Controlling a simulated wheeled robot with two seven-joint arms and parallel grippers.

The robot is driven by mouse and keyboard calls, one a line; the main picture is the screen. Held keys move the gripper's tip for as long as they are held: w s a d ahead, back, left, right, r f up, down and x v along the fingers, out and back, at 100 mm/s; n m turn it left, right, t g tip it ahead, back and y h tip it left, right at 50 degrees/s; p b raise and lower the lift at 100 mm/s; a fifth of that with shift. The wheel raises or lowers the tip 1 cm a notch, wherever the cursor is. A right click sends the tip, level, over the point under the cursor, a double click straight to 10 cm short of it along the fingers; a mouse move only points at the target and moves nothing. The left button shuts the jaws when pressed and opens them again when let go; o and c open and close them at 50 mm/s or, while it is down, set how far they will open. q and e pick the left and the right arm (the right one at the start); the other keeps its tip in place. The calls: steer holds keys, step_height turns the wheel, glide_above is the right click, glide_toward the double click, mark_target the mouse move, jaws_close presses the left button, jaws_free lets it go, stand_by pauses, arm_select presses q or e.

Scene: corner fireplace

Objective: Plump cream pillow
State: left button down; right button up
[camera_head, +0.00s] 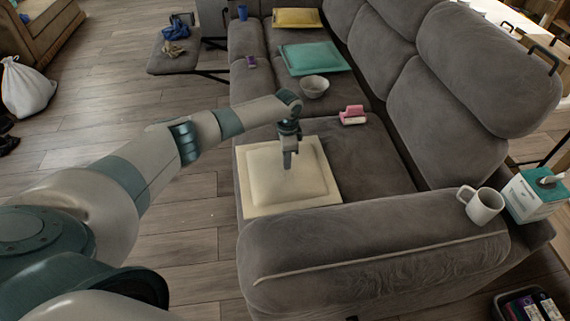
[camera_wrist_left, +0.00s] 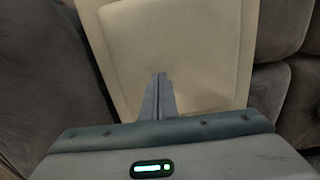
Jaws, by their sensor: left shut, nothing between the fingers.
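The cream pillow (camera_head: 270,184) lies flat on the grey sofa seat at the near end, beside the armrest. It has a raised square middle and a flat border. My left gripper (camera_head: 288,165) points down over the pillow's upper part. Its fingers are shut with nothing between them. In the left wrist view the shut fingers (camera_wrist_left: 160,78) stand in front of the cream pillow (camera_wrist_left: 180,45), which fills the upper middle. I cannot tell whether the fingertips touch the cloth. My right gripper is not in view.
The sofa armrest (camera_head: 370,255) rises just in front of the pillow, with a white mug (camera_head: 482,205) on it. A pink object (camera_head: 352,115), a bowl (camera_head: 314,87), a teal pillow (camera_head: 316,58) and a yellow pillow (camera_head: 297,18) lie farther along the seat.

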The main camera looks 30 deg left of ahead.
arm_select(q)
steer(key=shift+f+b, duration=0.75)
steer(key=shift+f, duration=0.45)
steer(key=shift+w+r, duration=0.1)
steer(key=shift+w+a+r+b, duration=0.6)
steer(key=shift+w+a+r, duration=0.5)
steer(key=shift+w, duration=0.25)
steer(key=shift+f, duration=0.15)
